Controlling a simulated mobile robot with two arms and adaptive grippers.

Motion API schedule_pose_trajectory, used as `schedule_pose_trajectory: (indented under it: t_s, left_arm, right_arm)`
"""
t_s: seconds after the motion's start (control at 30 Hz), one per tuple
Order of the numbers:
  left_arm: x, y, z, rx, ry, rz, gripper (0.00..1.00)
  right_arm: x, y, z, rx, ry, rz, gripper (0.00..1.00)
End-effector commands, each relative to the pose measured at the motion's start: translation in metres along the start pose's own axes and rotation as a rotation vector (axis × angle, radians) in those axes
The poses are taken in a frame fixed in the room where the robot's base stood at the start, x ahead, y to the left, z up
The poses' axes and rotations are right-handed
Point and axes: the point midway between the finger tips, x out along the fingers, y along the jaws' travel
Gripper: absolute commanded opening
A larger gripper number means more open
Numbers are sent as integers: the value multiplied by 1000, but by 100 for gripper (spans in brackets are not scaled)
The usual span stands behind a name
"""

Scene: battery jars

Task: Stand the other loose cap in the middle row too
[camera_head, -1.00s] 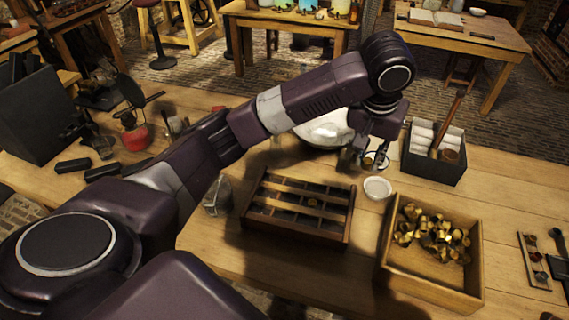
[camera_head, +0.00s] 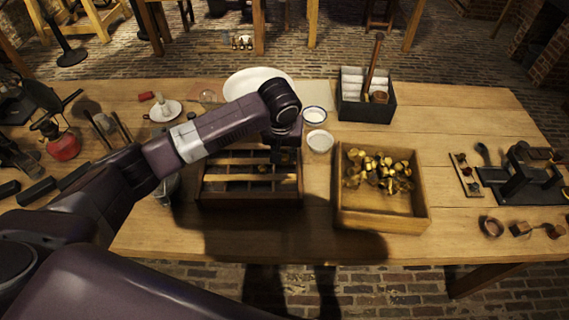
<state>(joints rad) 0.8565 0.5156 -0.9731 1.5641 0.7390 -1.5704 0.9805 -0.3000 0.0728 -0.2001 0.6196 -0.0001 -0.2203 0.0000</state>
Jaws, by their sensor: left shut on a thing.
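A dark wooden tray (camera_head: 249,203) with long rows split by pale slats stands on the table in the middle of the view. A small brass cap (camera_head: 262,169) shows inside it, near its middle. My left gripper (camera_head: 284,155) points down over the tray's right far part. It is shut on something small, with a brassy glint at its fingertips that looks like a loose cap. The fingers and my arm hide part of the tray, so I cannot tell whether the held thing touches it. My right gripper is not in view.
A wooden box (camera_head: 382,219) of brass caps stands right of the tray. Two small white bowls (camera_head: 319,141) (camera_head: 314,115) and a large white dish (camera_head: 257,81) lie behind. A black box (camera_head: 366,111) with white rolls stands at the back. The table right of the box is partly clear.

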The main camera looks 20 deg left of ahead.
Motion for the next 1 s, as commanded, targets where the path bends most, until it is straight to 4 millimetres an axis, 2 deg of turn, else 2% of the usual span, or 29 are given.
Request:
schedule_pose_trajectory:
  t_s: [0.37, 0.77, 0.8, 0.83, 1.0]
  left_arm:
    - [43, -1, 12, 0, -1, -1, 6]
    - [48, 0, 13, 1, 1, 1, 6]
    - [48, 0, 13, 1, 2, 1, 20]
    - [48, 0, 13, 1, 2, 1, 24]
    - [48, -1, 13, 1, 2, 0, 25]
  right_arm:
    - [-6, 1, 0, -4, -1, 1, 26]
    - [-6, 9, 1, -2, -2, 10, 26]
    - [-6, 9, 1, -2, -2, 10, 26]
    - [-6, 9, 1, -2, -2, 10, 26]
    - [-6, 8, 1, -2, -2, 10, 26]
